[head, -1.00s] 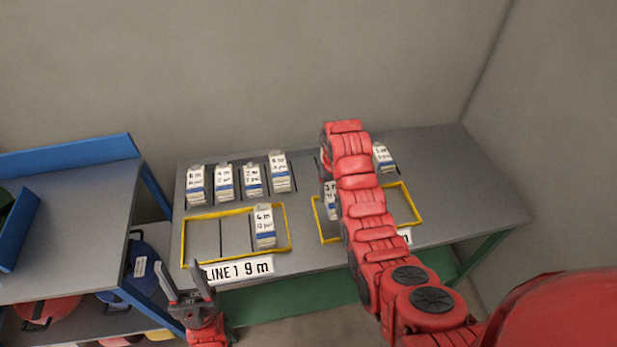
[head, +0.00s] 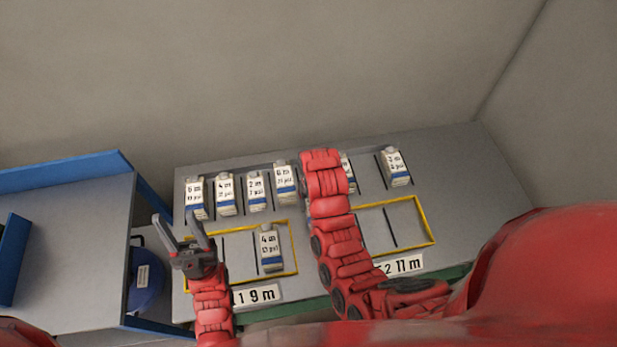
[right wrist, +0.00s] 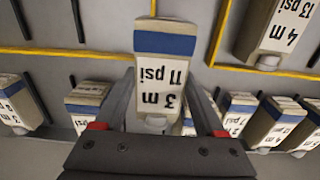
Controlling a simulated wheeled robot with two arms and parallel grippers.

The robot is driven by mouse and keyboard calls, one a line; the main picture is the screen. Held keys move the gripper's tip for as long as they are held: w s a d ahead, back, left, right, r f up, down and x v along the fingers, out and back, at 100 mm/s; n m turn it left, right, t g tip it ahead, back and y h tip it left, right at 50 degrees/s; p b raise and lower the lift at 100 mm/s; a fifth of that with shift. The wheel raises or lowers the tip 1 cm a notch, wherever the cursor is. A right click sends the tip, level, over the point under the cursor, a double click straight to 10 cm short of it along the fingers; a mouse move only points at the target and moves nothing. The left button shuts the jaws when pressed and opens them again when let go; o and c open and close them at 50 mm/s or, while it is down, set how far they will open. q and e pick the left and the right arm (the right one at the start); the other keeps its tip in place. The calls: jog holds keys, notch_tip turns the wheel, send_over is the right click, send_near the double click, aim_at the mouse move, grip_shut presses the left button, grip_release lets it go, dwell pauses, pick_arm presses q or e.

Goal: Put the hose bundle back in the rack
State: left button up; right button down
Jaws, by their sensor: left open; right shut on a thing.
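A white, carton-like hose bundle with a blue band, marked "3 m 11 psi" (right wrist: 160,82), is between the fingers of my right gripper (right wrist: 165,103), which is shut on it. In the head view my right arm hides that gripper and its bundle. The rack is the back row of the grey table, with dark dividers (head: 381,172) between its slots. Several similar bundles stand there, including a 2 m one (head: 256,188) and one at the right end (head: 397,167). My left gripper (head: 175,218) is open and empty at the left front of the table.
A 4 m, 13 psi bundle (head: 270,250) stands in the left yellow frame (head: 296,250), labelled 9 m. The right yellow frame (head: 432,228), labelled 11 m, shows empty slots; my arm hides its left part. A blue-edged shelf (head: 70,250) stands at left.

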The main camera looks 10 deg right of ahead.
jog(key=w+b, duration=0.2)
jog(key=w, duration=0.1)
jog(key=w+d+f+b, duration=0.1)
jog(key=w+b, duration=0.2)
jog(key=w+f+b, duration=0.1)
jog(key=w+b, duration=0.1)
jog(key=w, duration=0.1)
jog(key=shift+w+d, duration=0.3)
jog(key=shift+d, duration=0.1)
jog(key=shift+w+d+r+p, duration=0.1)
jog(key=shift+w+r+p, duration=0.35)
jog(key=shift+r+p, duration=0.1)
jog(key=shift+w+d, duration=0.1)
jog(key=shift+w, duration=0.55)
jog(key=shift+f+p, duration=0.2)
jog(key=shift+p, duration=0.15)
notch_tip(320, 180, down, 3)
jog(key=shift+r+p, duration=0.2)
jog(key=shift+p, duration=0.65)
jog(key=shift+f, duration=0.45)
